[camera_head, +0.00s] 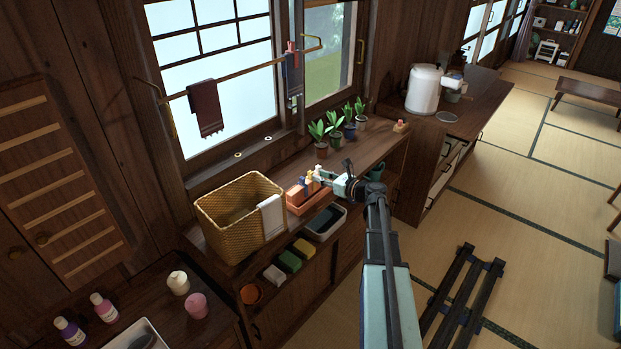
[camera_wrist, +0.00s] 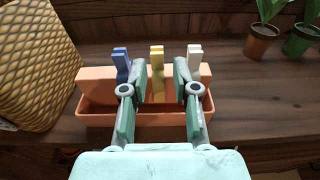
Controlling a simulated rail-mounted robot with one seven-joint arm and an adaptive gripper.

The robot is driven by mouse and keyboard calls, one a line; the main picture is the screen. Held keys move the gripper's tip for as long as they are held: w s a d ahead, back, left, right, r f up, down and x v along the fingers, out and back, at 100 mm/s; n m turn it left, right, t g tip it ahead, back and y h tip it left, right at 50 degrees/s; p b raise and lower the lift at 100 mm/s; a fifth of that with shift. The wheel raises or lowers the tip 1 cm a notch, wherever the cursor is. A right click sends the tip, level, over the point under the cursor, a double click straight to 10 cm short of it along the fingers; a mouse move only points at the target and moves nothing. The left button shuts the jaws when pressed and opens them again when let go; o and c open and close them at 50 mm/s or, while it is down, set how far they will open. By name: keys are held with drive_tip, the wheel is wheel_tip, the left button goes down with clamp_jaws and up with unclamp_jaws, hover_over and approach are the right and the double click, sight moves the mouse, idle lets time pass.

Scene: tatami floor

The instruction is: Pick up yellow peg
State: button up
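The yellow peg (camera_wrist: 157,70) stands upright in an orange box (camera_wrist: 92,120), between a blue peg (camera_wrist: 121,62) on the left and a white peg (camera_wrist: 195,62) on the right. My gripper (camera_wrist: 158,84) is open, its two fingers on either side of the yellow peg with gaps on both sides. The yellow peg's lower end is partly hidden by the box. In the head view the orange box (camera_head: 297,207) sits on the wooden counter, with my gripper (camera_head: 316,178) at the small pegs above it.
A woven basket (camera_head: 222,222) with a white cloth stands close to the left of the box. Potted plants (camera_head: 320,146) stand behind to the right. Bare counter shows beyond the box.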

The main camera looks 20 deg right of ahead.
sight(312, 174)
drive_tip(key=shift+p+x, duration=1.2)
drive_tip(key=shift+x, duration=1.5)
drive_tip(key=shift+s+a, duration=0.1)
drive_tip(key=shift+a, duration=0.05)
clamp_jaws()
